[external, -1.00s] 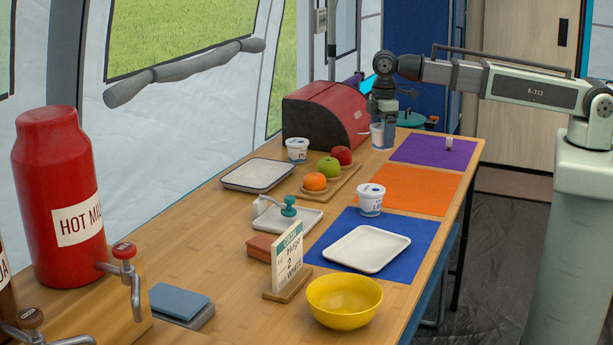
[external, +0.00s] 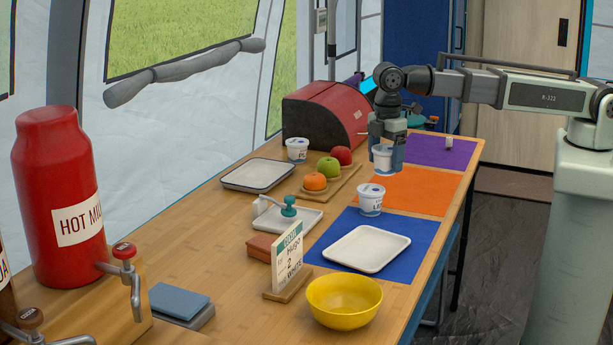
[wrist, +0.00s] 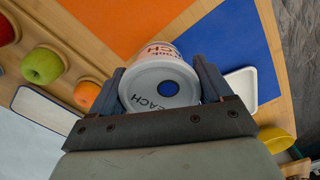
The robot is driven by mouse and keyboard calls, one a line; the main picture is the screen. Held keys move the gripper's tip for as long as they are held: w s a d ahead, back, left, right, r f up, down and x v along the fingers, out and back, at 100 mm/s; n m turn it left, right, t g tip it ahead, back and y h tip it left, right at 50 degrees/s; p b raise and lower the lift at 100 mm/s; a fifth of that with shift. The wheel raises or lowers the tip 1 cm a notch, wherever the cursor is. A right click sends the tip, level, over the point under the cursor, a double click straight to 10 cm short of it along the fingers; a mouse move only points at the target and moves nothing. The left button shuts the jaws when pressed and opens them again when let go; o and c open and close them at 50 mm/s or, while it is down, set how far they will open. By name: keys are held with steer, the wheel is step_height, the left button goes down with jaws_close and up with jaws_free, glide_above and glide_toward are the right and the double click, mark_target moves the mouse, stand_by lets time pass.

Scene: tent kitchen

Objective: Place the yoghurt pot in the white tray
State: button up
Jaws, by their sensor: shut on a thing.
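My gripper (external: 385,150) is shut on a white yoghurt pot (external: 383,161) and appears to hold it above the table, near the far left corner of the orange mat. In the wrist view, the pot's lid (wrist: 150,97) has a blue dot and lettering ending in "EACH", and sits between my fingers. The plain white tray (external: 366,249) lies empty on the blue mat, nearer the camera than my gripper. Part of this tray (wrist: 241,88) shows right of my fingers in the wrist view. Two similar pots stand apart: one by the orange mat (external: 370,199), one by the red bread bin (external: 297,149).
A dark-rimmed pale tray (external: 257,175) lies at the left. Fruit (external: 328,168) sits on a wooden board. A smaller tray (external: 297,219) holds a green-knobbed tool. A card stand (external: 287,262) and yellow bowl (external: 344,301) stand near the white tray. The purple mat (external: 435,150) is mostly clear.

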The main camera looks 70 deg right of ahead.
steer(key=s+a+n, duration=0.2)
steer(key=s+a, duration=0.1)
steer(key=a, duration=0.6)
steer(key=s+a+n, duration=0.1)
steer(key=s+a, duration=0.2)
steer(key=a, duration=0.7)
steer(key=m, duration=0.1)
glide_toward(366, 250)
steer(key=shift+d+f, duration=0.1)
steer(key=shift+f, duration=2.5)
steer(key=shift+f, duration=0.15)
steer(key=o, duration=1.1)
steer(key=shift+c, duration=0.2)
step_height(366, 250, up, 12)
